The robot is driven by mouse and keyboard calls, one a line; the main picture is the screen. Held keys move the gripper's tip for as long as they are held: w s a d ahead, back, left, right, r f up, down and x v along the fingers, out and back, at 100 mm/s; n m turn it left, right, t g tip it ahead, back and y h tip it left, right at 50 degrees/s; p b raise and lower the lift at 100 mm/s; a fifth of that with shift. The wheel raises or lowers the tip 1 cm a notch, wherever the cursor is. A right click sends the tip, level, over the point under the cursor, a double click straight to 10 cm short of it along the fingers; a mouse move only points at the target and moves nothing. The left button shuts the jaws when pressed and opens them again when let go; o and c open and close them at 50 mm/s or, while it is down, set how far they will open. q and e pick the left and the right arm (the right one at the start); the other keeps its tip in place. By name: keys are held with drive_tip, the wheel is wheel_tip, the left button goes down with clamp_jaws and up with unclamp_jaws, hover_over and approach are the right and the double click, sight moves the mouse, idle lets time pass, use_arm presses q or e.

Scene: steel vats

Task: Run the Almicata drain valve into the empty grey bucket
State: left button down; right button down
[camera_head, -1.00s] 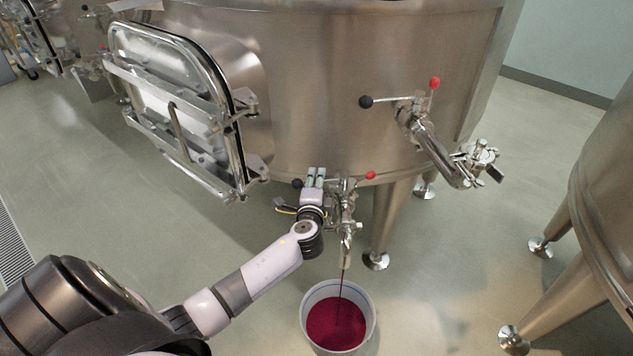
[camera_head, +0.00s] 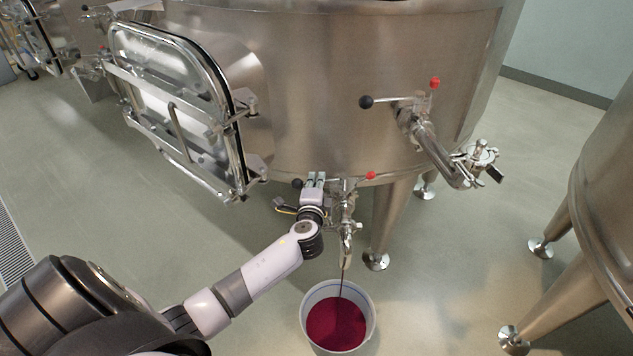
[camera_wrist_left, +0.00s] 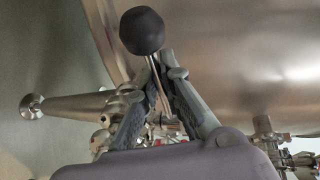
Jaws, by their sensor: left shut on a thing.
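My left gripper (camera_head: 314,182) is at the drain valve (camera_head: 346,205) low on the steel vat. In the left wrist view the gripper (camera_wrist_left: 160,75) is shut on the valve's lever, with its black ball knob (camera_wrist_left: 142,31) sticking out past the fingers. A thin dark red stream (camera_head: 341,280) falls from the valve's spout into the grey bucket (camera_head: 368,304) on the floor below. Dark red liquid (camera_head: 335,325) covers the bucket's bottom. Its depth is hard to tell. My right gripper is not in view.
The steel vat (camera_head: 330,80) fills the back, with its hatch door (camera_head: 170,110) swung open at the left. A second, higher valve (camera_head: 430,140) juts out at the right. Another vat (camera_head: 605,190) stands at the far right. Floor right of the bucket is clear.

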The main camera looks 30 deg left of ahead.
use_arm(q)
drive_tip(key=shift+f, duration=0.1)
idle(0.3)
drive_tip(key=m+h, duration=0.1)
drive_tip(key=w+m+t+h, duration=0.1)
drive_tip(key=shift+a+h, duration=0.4)
drive_tip(key=c, duration=1.7)
unclamp_jaws()
drive_tip(key=v, duration=1.2)
